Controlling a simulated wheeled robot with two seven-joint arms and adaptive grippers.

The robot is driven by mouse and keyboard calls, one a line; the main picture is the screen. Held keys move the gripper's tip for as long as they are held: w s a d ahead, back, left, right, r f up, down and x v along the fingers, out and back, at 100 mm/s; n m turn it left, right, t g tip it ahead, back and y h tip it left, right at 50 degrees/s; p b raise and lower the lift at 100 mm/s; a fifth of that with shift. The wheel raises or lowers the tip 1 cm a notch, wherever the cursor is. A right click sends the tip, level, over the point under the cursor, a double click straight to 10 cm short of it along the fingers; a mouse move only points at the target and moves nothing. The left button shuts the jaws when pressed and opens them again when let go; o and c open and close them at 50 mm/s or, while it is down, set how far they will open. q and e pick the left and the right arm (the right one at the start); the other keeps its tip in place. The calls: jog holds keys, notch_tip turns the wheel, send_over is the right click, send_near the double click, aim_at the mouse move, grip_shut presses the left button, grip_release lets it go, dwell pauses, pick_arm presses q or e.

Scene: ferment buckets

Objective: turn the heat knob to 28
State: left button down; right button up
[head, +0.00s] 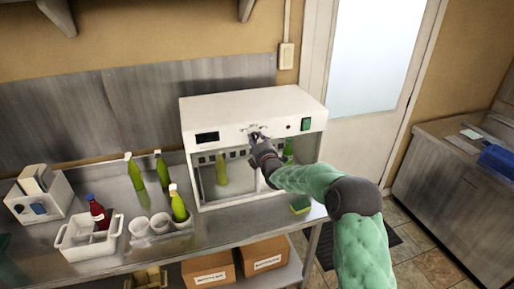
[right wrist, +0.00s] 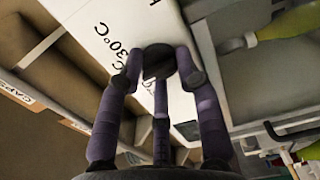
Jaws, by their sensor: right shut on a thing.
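The white heater cabinet (head: 228,108) stands on the steel bench, with a dark display (head: 207,137) and a green switch (head: 306,124) on its front panel. My right gripper (head: 255,136) is at the middle of that panel. In the right wrist view, my right gripper's fingers (right wrist: 158,68) are closed around the dark round heat knob (right wrist: 158,60). Printed marks, including 30°C, show on the white panel (right wrist: 105,22) beside it. The knob's pointer and the display's reading cannot be made out. My left gripper is not in view.
Green bottles (head: 163,170) stand on the bench left of the cabinet, and a green bottle (head: 221,170) stands inside it. A white caddy (head: 75,237) holds a red bottle (head: 98,212), near white cups (head: 139,227). A sponge (head: 300,205) lies by the front edge.

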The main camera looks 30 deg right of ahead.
jog(key=shift+a+f+m+b, duration=0.3)
jog(key=shift+f+m+b, duration=0.05)
jog(key=shift+m+b, duration=0.05)
jog(key=o, duration=0.8)
jog(key=shift+r, duration=0.1)
jog(key=o, duration=0.4)
jog(key=shift+w, duration=0.1)
jog(key=shift+c, duration=0.2)
jog(key=shift+a+r, duration=0.1)
jog(key=shift+d, duration=0.2)
jog(key=shift+s+a+r, duration=0.1)
jog(key=shift+s, duration=0.5)
jog(key=v, duration=1.1)
